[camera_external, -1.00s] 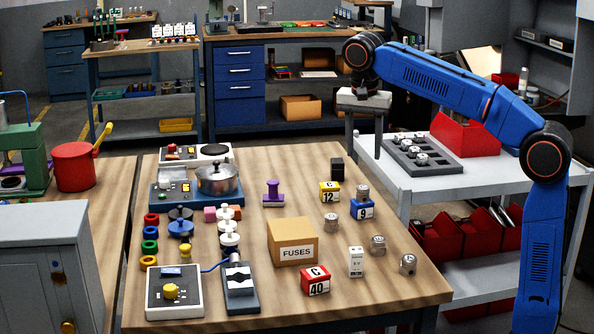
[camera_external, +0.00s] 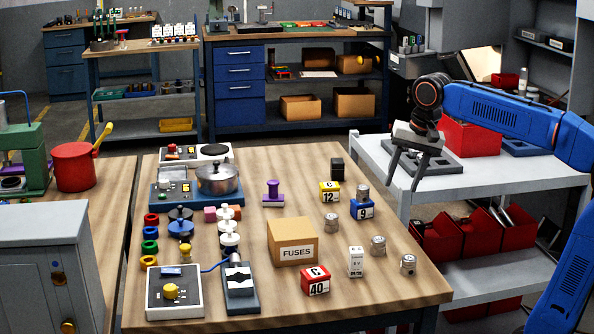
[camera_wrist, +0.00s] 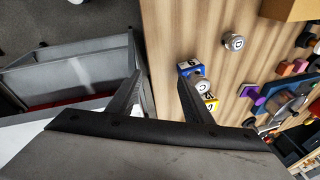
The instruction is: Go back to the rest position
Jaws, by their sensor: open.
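My gripper (camera_external: 403,174) is open and empty. In the external view it hangs over the left part of the white cart (camera_external: 372,160), just right of the wooden table's right edge, with its two dark fingers apart and pointing down. In the wrist view the open fingers (camera_wrist: 160,85) show nothing between them but the cart edge, the floor and the table's edge. My blue arm reaches in from the right. The grey tray on the cart is partly hidden behind my gripper.
On the wooden table (camera_external: 400,300) are a fuses box (camera_external: 291,241), several metal knobs, a blue block 9 (camera_external: 361,210), a yellow block 12 (camera_external: 329,191) and a red block 40 (camera_external: 315,281). A red bin (camera_external: 470,135) stands on the cart behind my arm.

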